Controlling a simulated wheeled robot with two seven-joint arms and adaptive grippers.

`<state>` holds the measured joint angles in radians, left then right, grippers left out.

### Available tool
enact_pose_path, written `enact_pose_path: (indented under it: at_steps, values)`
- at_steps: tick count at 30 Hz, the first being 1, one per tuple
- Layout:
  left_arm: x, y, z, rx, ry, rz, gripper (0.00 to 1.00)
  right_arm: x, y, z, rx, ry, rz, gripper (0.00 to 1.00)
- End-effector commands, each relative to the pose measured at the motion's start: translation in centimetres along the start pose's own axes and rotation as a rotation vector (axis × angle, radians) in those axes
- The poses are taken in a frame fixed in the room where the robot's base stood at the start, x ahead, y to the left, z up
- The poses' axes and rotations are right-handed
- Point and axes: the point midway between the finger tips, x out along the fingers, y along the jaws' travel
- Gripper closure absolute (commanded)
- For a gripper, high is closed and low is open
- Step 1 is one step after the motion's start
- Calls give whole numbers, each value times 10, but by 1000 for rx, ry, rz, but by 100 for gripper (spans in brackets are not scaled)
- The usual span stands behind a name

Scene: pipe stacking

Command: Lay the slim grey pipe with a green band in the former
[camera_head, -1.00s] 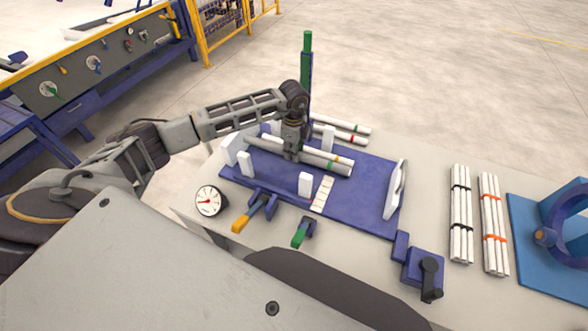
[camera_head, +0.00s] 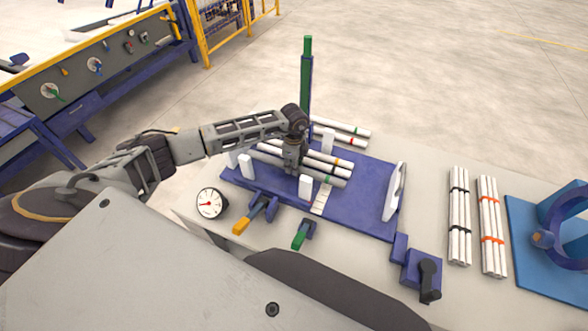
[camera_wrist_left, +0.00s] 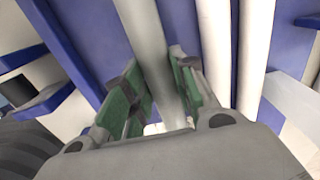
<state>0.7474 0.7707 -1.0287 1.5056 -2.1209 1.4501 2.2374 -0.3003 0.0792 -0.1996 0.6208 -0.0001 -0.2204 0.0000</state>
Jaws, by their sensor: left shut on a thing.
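The slim grey pipe with a green band (camera_head: 325,180) is held in my left gripper (camera_head: 292,170) over the front of the former (camera_head: 362,205), a blue plate with white upright posts. The pipe lies roughly parallel to two white pipes (camera_head: 325,158) behind it, which sit between the posts. In the left wrist view the grey pipe (camera_wrist_left: 150,40) passes between the green finger pads of my left gripper (camera_wrist_left: 158,95), apart from the white pipes at its right. I cannot tell whether it touches the plate. My right gripper is not in view.
Two banded pipes (camera_head: 345,132) lie behind the former, near a tall green post (camera_head: 306,80). A dial gauge (camera_head: 210,203), a yellow-handled clamp (camera_head: 243,226) and a green-handled clamp (camera_head: 301,240) stand in front. Bundled pipes (camera_head: 460,215) lie at right.

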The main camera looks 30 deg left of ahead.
Motion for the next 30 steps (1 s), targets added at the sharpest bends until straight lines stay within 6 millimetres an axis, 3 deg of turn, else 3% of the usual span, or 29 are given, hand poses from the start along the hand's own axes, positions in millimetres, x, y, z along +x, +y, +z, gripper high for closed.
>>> enact_pose_path:
  at_steps: [7, 21, 22, 27, 30]
  values:
    - [22, 0, 0, 0, 0, -1, 99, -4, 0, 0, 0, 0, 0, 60]
    - [27, 0, 0, 0, 0, -1, 99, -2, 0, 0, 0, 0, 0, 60]
    - [28, 0, 0, 0, 0, -1, 72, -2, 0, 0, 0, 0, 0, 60]
    - [27, 0, 0, 0, 0, -1, 52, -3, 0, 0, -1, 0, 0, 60]
    - [27, 0, 0, 0, 0, -1, 52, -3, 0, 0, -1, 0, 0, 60]
